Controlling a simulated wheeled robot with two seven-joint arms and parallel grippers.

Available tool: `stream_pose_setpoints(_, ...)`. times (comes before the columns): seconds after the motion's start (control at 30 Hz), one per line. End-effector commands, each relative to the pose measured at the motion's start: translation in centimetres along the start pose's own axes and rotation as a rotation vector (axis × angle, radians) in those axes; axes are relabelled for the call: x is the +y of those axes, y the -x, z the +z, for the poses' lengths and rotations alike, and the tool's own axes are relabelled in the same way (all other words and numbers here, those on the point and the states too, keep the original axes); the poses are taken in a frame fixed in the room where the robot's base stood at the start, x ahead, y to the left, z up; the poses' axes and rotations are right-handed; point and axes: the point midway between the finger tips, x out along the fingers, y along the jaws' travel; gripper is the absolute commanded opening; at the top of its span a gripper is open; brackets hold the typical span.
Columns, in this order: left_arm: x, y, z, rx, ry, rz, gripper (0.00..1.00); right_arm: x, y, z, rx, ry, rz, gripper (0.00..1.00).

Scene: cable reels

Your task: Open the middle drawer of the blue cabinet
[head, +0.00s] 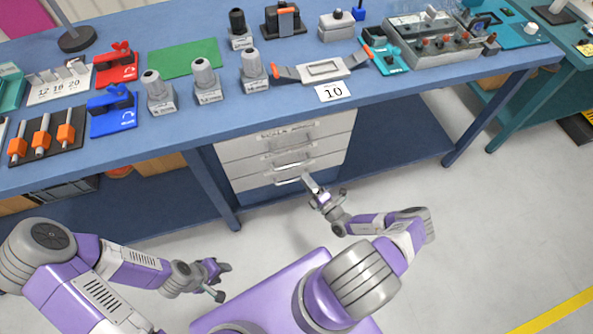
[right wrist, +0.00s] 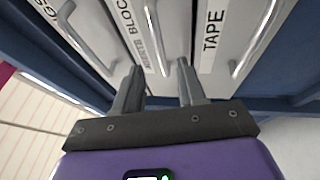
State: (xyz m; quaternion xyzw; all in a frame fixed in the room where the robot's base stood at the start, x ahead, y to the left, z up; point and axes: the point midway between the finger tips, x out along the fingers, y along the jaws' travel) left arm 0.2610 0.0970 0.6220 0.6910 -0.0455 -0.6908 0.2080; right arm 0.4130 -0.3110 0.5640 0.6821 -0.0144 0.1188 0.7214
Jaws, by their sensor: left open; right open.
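The cabinet with three pale drawer fronts (head: 250,150) sits under the blue bench. Its middle drawer (head: 240,168) has a metal bar handle and looks closed. In the right wrist view, the middle handle (right wrist: 154,35) runs beside a label reading "BLOC", partly hidden. My right gripper (head: 313,186) is open in front of the drawers. In its wrist view, the fingertips (right wrist: 160,65) are on either side of the middle handle's near end; contact is not clear. My left gripper (head: 222,281) is open and empty, low at the left, away from the cabinet.
The drawer marked TAPE (right wrist: 212,40) and another drawer's handle (right wrist: 85,35) flank the middle one. The blue bench top (head: 215,125) carries several fixtures and tools above. A bench leg (head: 210,185) stands left of the cabinet. The floor (head: 470,240) at right is clear.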

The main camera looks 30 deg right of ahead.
Motion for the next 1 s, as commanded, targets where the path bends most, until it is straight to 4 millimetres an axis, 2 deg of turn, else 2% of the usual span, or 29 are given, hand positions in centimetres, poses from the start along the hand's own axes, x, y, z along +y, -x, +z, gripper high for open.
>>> stream_pose_setpoints(0.1,-0.1,-0.3,0.0,0.0,0.0,0.0,0.43,0.0,-2.1,-0.2,0.006,0.002,0.002,0.4)
stream_pose_setpoints(0.3,-0.2,-0.7,0.0,0.0,0.0,0.0,0.43,-0.1,-4.9,-0.2,0.008,0.003,0.0,0.4)
stream_pose_setpoints(0.47,-0.3,-0.8,0.0,0.0,0.0,0.0,0.43,0.0,-5.9,-0.3,0.008,0.003,-0.002,0.4)
stream_pose_setpoints(0.7,-0.3,-0.7,0.0,0.0,0.0,0.0,0.43,0.0,-6.0,-0.3,0.008,0.004,-0.002,0.4)
stream_pose_setpoints(0.73,-0.3,-0.7,0.0,0.0,0.0,0.0,0.43,0.0,-6.0,-0.3,0.008,0.004,-0.002,0.39)
stream_pose_setpoints(1.0,-0.3,-0.7,0.0,0.0,0.0,0.0,0.43,0.0,-6.0,-0.3,0.009,0.004,-0.002,0.0)
